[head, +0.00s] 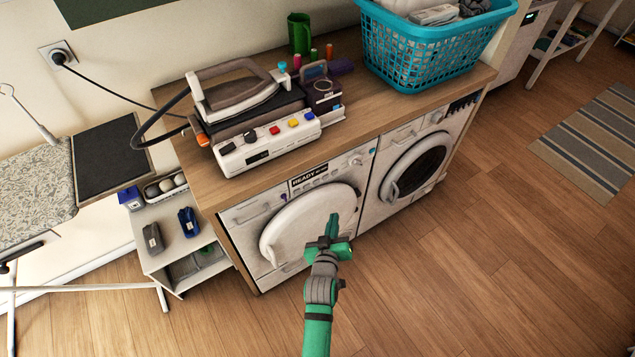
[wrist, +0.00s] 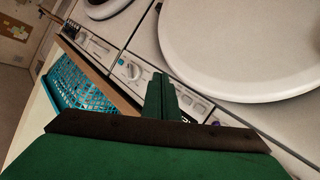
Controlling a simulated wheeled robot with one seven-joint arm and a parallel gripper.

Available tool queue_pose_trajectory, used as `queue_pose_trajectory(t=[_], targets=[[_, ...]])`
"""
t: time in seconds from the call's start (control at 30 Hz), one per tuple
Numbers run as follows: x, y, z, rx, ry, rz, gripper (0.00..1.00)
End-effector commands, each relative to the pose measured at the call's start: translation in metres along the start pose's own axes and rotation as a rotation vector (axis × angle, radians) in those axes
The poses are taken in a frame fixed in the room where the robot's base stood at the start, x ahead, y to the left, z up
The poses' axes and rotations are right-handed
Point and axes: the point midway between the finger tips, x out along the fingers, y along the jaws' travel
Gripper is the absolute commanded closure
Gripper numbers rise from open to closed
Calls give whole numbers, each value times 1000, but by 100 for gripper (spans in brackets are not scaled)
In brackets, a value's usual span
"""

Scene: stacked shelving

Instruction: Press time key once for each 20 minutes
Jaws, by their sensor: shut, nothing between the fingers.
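The left white washing machine (head: 248,232) stands under the wooden counter. Its dark display (head: 309,174) reads READY, with small text after it. A row of small keys (head: 325,176) runs along its panel; their labels are too small to read, so I cannot tell which is the time key. My gripper (head: 333,226) is shut and empty, in front of its round white door (head: 305,222) and below the panel in the picture. In the wrist view the shut fingers (wrist: 161,96) hide part of the key panel (wrist: 192,102); a round knob (wrist: 133,70) shows beside them.
A second front-loading machine (head: 411,166) stands to the right. On the counter are an iron (head: 240,88), a white box with coloured buttons (head: 267,141) and a teal basket (head: 432,52). A low shelf (head: 166,257) stands left.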

Motion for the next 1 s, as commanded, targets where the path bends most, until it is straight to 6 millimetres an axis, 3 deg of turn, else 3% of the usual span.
queue_pose_trajectory(t=[0.1,0.2,0.57,1.0], targets=[[20,9,-11,-23,-5,10,100],[26,11,-14,-33,-8,14,100],[28,12,-15,-35,-10,14,100],[55,-7,-34,-36,-8,13,100]])
